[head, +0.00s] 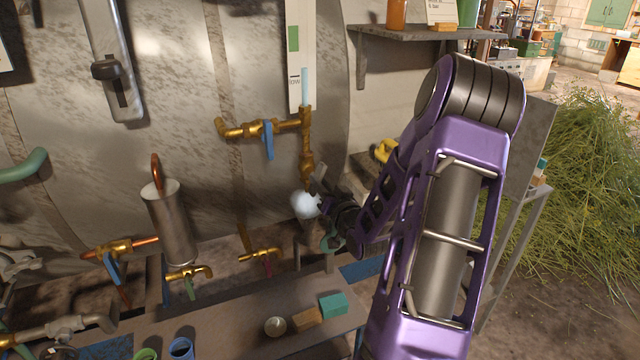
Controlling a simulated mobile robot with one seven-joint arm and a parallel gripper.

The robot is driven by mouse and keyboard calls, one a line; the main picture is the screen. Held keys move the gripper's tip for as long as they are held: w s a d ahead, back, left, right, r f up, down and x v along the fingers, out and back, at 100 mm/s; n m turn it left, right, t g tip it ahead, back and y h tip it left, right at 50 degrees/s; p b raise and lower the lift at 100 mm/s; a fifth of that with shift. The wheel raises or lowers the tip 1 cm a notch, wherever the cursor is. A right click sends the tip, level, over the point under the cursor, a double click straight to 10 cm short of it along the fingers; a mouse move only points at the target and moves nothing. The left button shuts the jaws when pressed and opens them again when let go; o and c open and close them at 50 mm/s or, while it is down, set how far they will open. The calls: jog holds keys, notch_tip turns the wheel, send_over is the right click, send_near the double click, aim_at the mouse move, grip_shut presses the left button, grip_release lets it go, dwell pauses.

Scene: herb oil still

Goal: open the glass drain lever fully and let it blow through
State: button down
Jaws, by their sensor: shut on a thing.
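The sight glass (305,88) stands upright against the still's metal wall, with a brass fitting (306,150) running down from its foot. My gripper (318,198) is at the lower end of this fitting, reaching in from the right. It is shut on the glass drain lever, which the fingers mostly hide, so its angle cannot be told. A white puff (304,205) like steam or water shows right at the fingertips, below the fitting. A blue lever (268,140) on the brass side valve above hangs down, apart from my gripper.
A bench (235,335) holds cups and small blocks. A shelf (420,33) is above right; a plant heap (580,150) lies right.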

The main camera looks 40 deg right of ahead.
jog(key=n, duration=0.4)
jog(key=shift+n, duration=0.4)
dwell(0.4)
jog(key=c, duration=0.8)
grip_release()
jog(key=shift+c, duration=0.2)
jog(key=shift+s, duration=0.15)
jog(key=p+v, duration=0.8)
jog(key=v, duration=0.9)
